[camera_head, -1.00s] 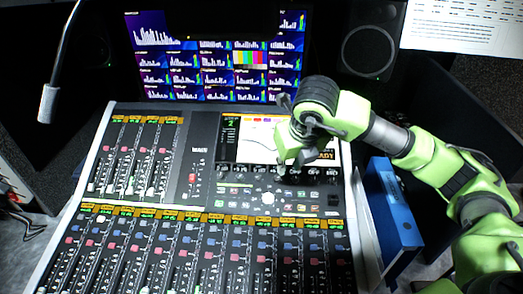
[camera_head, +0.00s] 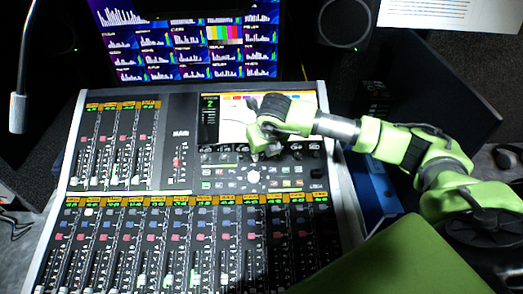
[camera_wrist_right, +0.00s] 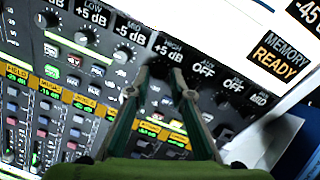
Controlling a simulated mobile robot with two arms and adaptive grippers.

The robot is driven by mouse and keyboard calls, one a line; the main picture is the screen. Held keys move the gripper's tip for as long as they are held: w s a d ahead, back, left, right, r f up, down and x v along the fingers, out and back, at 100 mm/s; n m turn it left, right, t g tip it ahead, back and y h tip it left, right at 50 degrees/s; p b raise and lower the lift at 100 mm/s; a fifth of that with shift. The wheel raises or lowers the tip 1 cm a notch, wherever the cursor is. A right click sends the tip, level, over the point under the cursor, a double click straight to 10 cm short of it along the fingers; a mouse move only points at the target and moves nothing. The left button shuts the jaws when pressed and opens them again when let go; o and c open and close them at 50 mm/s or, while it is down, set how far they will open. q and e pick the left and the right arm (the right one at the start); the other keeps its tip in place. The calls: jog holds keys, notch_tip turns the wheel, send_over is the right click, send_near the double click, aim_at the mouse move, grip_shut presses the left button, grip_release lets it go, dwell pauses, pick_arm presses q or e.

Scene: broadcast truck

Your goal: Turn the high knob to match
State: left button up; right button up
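The high knob (camera_wrist_right: 161,72) is a small dark dial under the label reading HIGH +5 dB in the right wrist view. My right gripper (camera_wrist_right: 163,76) has its two fingertips on either side of this knob, close to the panel. The fingers stand apart; whether they press on the knob I cannot tell. They hide much of the knob and its pointer. In the head view the right gripper (camera_head: 257,153) reaches down to the knob row below the console screen. My left gripper is out of view.
More knobs lie right of the gripper, two labelled OFF (camera_wrist_right: 204,69). A MEMORY READY display (camera_wrist_right: 278,53) is beyond. Faders (camera_head: 120,155) fill the console's left and front. A monitor (camera_head: 180,45) stands behind; a blue binder (camera_head: 372,190) is beside the console.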

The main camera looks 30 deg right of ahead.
jog(key=shift+w+f, duration=0.25)
jog(key=shift+f, duration=0.35)
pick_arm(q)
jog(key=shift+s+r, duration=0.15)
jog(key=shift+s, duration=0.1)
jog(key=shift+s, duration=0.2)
pick_arm(e)
grip_shut()
jog(key=m+b, duration=0.1)
jog(key=b, duration=0.1)
jog(key=m+b, duration=0.2)
jog(key=b, duration=0.1)
jog(key=shift+f, duration=0.25)
pick_arm(q)
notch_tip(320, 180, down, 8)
jog(key=b, duration=0.3)
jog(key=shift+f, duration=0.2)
pick_arm(e)
jog(key=shift+r+m, duration=0.25)
jog(key=shift+m, duration=1.25)
